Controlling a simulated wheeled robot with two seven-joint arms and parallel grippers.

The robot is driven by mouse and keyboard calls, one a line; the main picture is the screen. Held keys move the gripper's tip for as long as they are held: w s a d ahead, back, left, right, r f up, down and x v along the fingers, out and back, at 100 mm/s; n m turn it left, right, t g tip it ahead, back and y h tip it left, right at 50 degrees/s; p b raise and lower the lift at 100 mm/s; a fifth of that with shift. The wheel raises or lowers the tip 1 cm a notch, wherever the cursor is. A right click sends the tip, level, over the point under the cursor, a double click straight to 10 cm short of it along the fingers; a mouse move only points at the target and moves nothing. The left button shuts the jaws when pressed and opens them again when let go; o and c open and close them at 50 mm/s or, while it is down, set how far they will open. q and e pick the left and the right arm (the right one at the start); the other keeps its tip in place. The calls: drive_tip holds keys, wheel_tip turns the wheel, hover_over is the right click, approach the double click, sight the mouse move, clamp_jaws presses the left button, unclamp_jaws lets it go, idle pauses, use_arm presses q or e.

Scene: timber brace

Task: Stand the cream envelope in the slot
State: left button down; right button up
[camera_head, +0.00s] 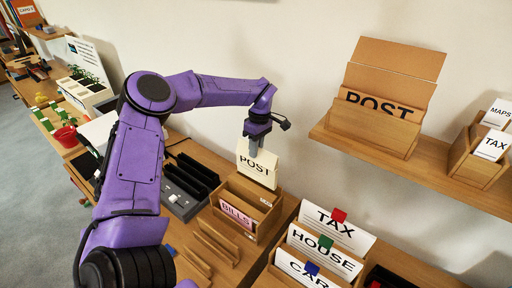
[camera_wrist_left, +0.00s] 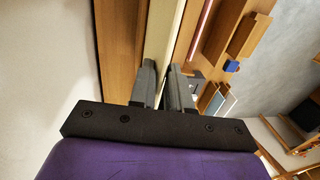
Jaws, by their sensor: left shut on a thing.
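The cream envelope (camera_head: 257,163), marked POST, is upright at the rear of a wooden letter box (camera_head: 272,226). My left gripper (camera_head: 253,152) is above it, shut on its top edge. In the left wrist view the envelope is a pale strip (camera_wrist_left: 165,35) running between the two fingers (camera_wrist_left: 162,90). The envelope's lower edge meets the rear compartment of the box; I cannot tell whether it is inside the slot or just above it. A pink BILLS envelope (camera_head: 237,214) stands at the front of the same box. My right gripper is out of view.
A dark slotted rack (camera_head: 187,185) stands left of the box. Wooden holders with TAX (camera_head: 338,226), HOUSE and CAR cards stand at the front right. A wall shelf (camera_head: 430,170) carries a large POST box (camera_head: 375,125) and a smaller card box. The wall is close behind.

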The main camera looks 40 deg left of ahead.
sight(256, 160)
use_arm(q)
drive_tip(key=shift+f, duration=0.1)
drive_tip(key=shift+f+b, duration=1.8)
drive_tip(key=shift+f, duration=1.05)
drive_tip(key=c, duration=0.5)
unclamp_jaws()
drive_tip(key=shift+r, duration=0.15)
wheel_tip(256, 160, up, 8)
drive_tip(key=p, duration=0.7)
